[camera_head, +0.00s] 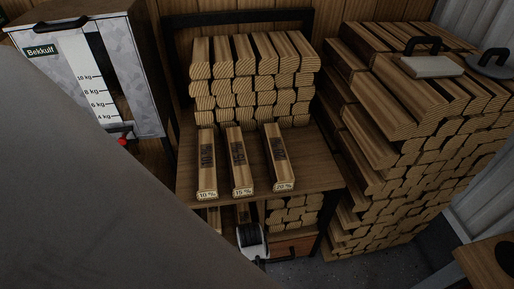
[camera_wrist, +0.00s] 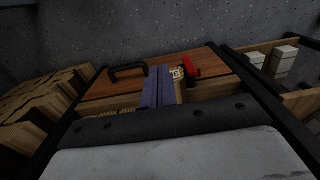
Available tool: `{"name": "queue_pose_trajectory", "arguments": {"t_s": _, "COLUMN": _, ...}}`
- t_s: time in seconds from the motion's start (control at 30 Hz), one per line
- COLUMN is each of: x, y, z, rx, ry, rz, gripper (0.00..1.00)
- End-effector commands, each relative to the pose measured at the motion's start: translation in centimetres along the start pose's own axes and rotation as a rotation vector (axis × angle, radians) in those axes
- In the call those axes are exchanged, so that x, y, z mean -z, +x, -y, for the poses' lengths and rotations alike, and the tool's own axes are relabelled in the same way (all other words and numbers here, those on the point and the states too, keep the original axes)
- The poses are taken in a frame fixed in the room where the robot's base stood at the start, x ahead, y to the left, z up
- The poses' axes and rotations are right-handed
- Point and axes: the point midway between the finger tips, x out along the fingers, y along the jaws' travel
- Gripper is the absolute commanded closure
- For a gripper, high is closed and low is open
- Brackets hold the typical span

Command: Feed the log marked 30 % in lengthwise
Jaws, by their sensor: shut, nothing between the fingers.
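Three single logs lie side by side on a wooden shelf (camera_head: 310,178), their ends toward me. The left log (camera_head: 206,165) has an end label reading 10 %, the middle log (camera_head: 238,165) 15 %. My gripper (camera_wrist: 160,70) shows in the wrist view as purplish fingers pressed together, shut and empty. It is over a brown wooden box front with a black handle (camera_wrist: 128,70), away from the three logs. No stove opening is seen.
Stacked firewood (camera_head: 252,85) fills the shelf's back. A tall woodpile (camera_head: 400,120) stands on the right. A grey container marked Bekkulf (camera_head: 60,72) stands on the left. A red-ended thing (camera_wrist: 192,67) is beside my fingers. A large grey shape hides the lower left.

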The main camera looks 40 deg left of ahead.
Motion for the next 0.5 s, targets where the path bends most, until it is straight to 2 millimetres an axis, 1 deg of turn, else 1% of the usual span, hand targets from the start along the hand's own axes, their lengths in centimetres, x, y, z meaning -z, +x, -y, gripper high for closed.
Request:
{"name": "queue_pose_trajectory", "arguments": {"t_s": 0.17, "x": -0.1, "y": 2.0, "z": 0.1, "rx": 0.0, "ry": -0.002, "rz": 0.004, "gripper": 1.0}}
{"name": "queue_pose_trajectory", "arguments": {"t_s": 0.5, "x": -0.1, "y": 9.3, "z": 0.1, "rx": 0.0, "ry": -0.002, "rz": 0.003, "gripper": 1.0}}
